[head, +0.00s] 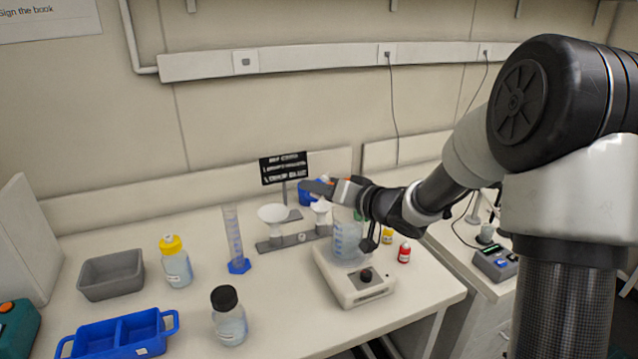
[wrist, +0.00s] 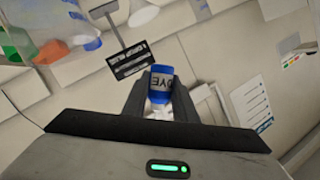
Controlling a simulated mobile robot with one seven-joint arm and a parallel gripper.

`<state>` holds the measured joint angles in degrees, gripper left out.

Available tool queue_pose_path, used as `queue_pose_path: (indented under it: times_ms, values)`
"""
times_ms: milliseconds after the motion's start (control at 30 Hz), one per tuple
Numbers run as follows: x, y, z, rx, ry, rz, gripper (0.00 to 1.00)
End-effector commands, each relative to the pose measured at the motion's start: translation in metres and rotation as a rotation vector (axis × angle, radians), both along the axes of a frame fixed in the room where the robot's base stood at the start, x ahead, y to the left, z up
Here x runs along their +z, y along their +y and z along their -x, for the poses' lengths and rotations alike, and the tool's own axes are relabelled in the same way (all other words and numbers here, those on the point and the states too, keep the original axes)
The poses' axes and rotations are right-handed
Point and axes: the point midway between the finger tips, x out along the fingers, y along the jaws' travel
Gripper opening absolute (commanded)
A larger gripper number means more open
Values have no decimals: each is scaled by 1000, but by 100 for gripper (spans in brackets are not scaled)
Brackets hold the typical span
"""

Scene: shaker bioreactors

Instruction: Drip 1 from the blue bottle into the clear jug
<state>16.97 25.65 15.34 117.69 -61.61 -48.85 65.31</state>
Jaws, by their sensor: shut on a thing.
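The clear jug (head: 347,238) holds pale blue liquid and stands on a white stirrer plate (head: 353,284). My gripper is above and left of the jug in the head view, and my wrist partly covers the jug's right side.
A balance (head: 290,241) with white pans and a black sign (head: 284,168) stand left of the jug. A measuring cylinder (head: 233,240), yellow-capped bottle (head: 177,266) and black-capped bottle (head: 229,318) stand further left. Small red (head: 404,253) and yellow (head: 387,236) bottles are right of the jug.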

Motion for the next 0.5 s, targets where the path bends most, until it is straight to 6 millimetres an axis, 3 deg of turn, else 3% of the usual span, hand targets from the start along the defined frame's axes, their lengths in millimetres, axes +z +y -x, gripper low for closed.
queue_pose_path:
  times_ms: [500]
  values:
    - [-7, -3, 0, 18, -52, 123, 8]
